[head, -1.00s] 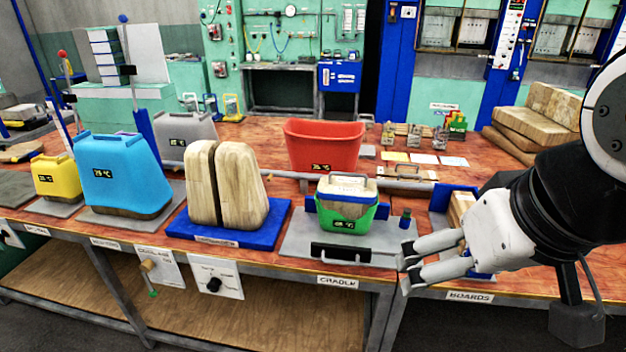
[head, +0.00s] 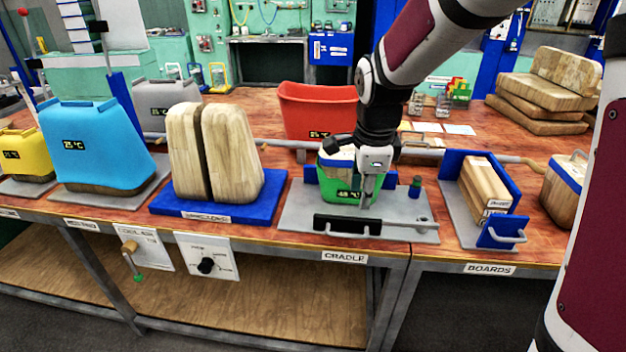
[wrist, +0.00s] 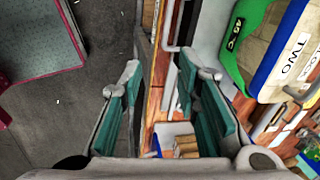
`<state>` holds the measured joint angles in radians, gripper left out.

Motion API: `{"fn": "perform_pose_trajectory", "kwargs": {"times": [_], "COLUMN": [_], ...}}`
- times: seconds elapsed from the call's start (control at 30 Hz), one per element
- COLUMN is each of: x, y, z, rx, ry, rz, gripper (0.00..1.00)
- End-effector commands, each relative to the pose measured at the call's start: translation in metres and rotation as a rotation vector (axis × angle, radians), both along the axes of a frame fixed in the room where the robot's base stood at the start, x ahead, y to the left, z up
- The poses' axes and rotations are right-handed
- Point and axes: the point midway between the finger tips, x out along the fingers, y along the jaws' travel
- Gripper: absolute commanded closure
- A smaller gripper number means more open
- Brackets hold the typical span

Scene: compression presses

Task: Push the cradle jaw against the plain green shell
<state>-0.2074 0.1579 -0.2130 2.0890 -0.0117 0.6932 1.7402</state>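The green shell (head: 336,191) sits around the lower part of a block with a blue band and pale top, on the grey cradle plate (head: 296,222). It bears a small dark readout and also shows in the wrist view (wrist: 236,68), beside a band marked "TWO". The black cradle jaw (head: 335,224), with a grey bar handle, lies at the plate's front edge, apart from the shell. My gripper (head: 371,212) points down in front of the shell's right part, by the jaw. In the wrist view its fingers (wrist: 160,78) are spread with nothing between them. Whether they touch the handle is unclear.
A blue backstop stands behind the shell. The blue boards holder (head: 483,163) stands further right, the split wooden form (head: 187,150) left, the red tub (head: 318,110) behind. Floor is open in front.

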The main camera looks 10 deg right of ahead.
Motion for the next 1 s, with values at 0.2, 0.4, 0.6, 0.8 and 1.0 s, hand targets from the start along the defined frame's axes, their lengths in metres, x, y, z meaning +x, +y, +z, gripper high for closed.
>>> {"fn": "perform_pose_trajectory", "kwargs": {"times": [0.2,0.4,0.6,0.8,1.0], "x": [0.021,0.024,0.031,0.038,0.044], "y": [0.000,-0.002,-0.005,-0.007,-0.008], "z": [-0.029,-0.049,-0.087,-0.124,-0.151], "rx": [0.010,0.010,0.010,0.010,0.010], "ry": [0.011,0.014,0.014,0.014,0.012], "rz": [-0.148,-0.156,-0.155,-0.155,-0.154], "gripper": [0.70,0.70,0.70,0.70,0.70]}}
